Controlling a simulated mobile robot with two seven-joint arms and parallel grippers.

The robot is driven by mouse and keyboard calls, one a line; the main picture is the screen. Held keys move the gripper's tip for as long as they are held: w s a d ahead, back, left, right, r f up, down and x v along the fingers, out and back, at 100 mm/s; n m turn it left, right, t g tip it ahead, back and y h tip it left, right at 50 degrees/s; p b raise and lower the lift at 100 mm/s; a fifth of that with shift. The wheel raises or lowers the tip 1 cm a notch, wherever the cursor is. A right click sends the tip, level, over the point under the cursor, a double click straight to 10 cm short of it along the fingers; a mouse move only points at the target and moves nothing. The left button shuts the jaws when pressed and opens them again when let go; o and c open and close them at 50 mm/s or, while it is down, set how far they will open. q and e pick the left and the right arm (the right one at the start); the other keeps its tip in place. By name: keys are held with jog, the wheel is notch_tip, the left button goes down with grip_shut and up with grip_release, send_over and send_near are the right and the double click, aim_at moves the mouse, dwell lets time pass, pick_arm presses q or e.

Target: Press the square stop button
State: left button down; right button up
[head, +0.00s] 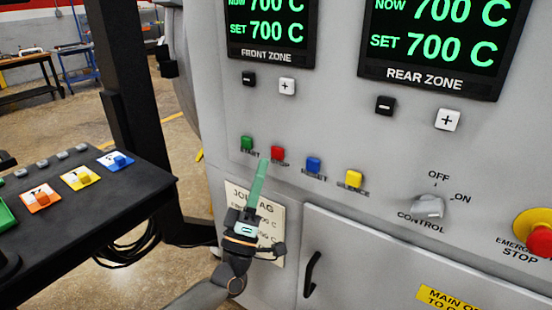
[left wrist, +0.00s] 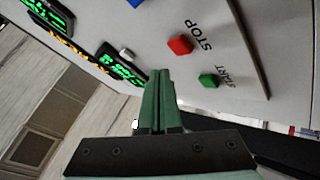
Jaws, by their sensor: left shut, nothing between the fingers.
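The square red stop button (head: 277,153) is on the grey furnace panel, in a row between the green start button (head: 246,143) and a blue button (head: 313,164). In the left wrist view the red stop button (left wrist: 180,44) shows with the word STOP beside it, and the green start button (left wrist: 208,80) is below right. My left gripper (head: 263,164) has green fingers that are shut and empty. In the head view its tips are just below left of the stop button. In the left wrist view the tips (left wrist: 159,76) appear apart from the button. My right gripper is not in view.
A yellow button (head: 354,177), a control switch (head: 429,206) and a red emergency stop (head: 536,232) are further right. A job tag (head: 265,214) and a door handle (head: 311,274) are below. A black table (head: 60,215) with coloured blocks stands left.

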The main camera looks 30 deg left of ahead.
pick_arm(q)
jog(key=shift+w+d, duration=0.1)
jog(key=shift+w, duration=0.9)
dwell(1.3)
jog(key=shift+w+b, duration=0.3)
jog(key=shift+w, duration=0.1)
jog(key=shift+w, duration=0.45)
dwell(0.6)
dwell(0.3)
jog(key=shift+s, duration=0.85)
